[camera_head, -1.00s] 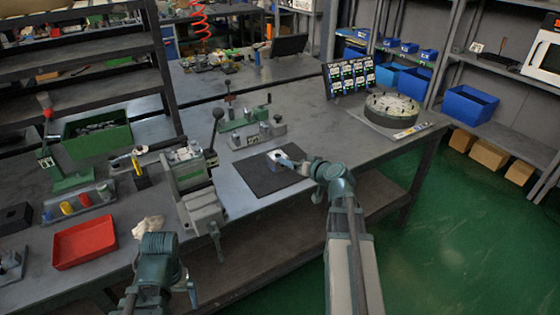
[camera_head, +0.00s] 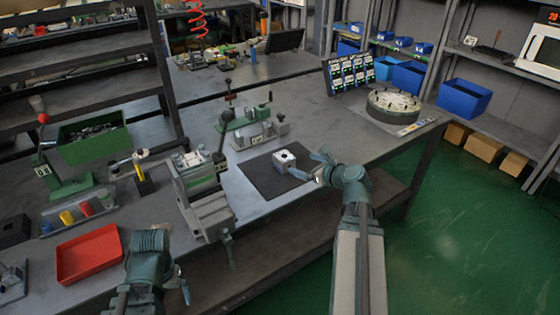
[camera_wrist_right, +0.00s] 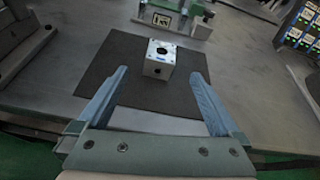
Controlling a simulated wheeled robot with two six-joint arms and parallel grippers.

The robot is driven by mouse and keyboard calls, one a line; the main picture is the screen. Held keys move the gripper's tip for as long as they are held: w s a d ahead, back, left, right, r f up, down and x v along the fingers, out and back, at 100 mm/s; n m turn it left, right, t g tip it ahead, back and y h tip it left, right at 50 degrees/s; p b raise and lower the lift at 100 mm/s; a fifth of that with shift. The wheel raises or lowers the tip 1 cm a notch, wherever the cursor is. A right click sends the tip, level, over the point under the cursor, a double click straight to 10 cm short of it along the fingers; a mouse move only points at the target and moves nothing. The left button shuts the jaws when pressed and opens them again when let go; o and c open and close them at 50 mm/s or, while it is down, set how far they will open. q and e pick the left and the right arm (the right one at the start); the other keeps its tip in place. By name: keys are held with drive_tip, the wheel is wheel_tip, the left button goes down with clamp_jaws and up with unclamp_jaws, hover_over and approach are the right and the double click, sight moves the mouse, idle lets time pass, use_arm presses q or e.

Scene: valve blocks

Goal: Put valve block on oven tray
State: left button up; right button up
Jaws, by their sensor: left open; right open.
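The valve block (camera_head: 284,159) is a small pale metal cube with a dark round hole in its top. It sits on a dark square mat (camera_head: 264,181) on the workbench. In the right wrist view the block (camera_wrist_right: 159,59) stands beyond the fingertips, roughly centred between them. My right gripper (camera_head: 311,167) is open and empty just right of the block, apart from it; its blue fingers (camera_wrist_right: 163,88) are spread wide. My left gripper (camera_head: 184,284) is low at the bench's front edge, open, partly hidden by its own arm. I cannot pick out an oven tray for certain.
A vise (camera_head: 205,196) stands left of the mat. A green clamp fixture (camera_head: 254,130) stands behind it. A red tray (camera_head: 88,254) and a green bin (camera_head: 93,138) are at left. A round dial plate (camera_head: 393,104) is at the right. Bare bench lies between mat and dial plate.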

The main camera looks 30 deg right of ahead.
sight(286, 158)
drive_tip(key=w+f+b, duration=0.1)
drive_tip(key=w, duration=0.1)
drive_tip(key=w+f+m+b, duration=0.1)
drive_tip(key=w, duration=0.1)
drive_tip(key=w+f+m+b, duration=0.1)
drive_tip(key=w, duration=0.2)
drive_tip(key=shift+w+a+f, duration=0.1)
drive_tip(key=shift+a, duration=0.1)
drive_tip(key=shift+w+a, duration=0.1)
drive_tip(key=shift+w, duration=0.2)
drive_tip(key=b+x, duration=0.2)
drive_tip(key=x, duration=0.3)
drive_tip(key=shift+w+f+b, duration=0.1)
drive_tip(key=shift+f+b, duration=0.2)
drive_tip(key=shift+b, duration=0.05)
drive_tip(key=shift+r, duration=0.1)
clamp_jaws()
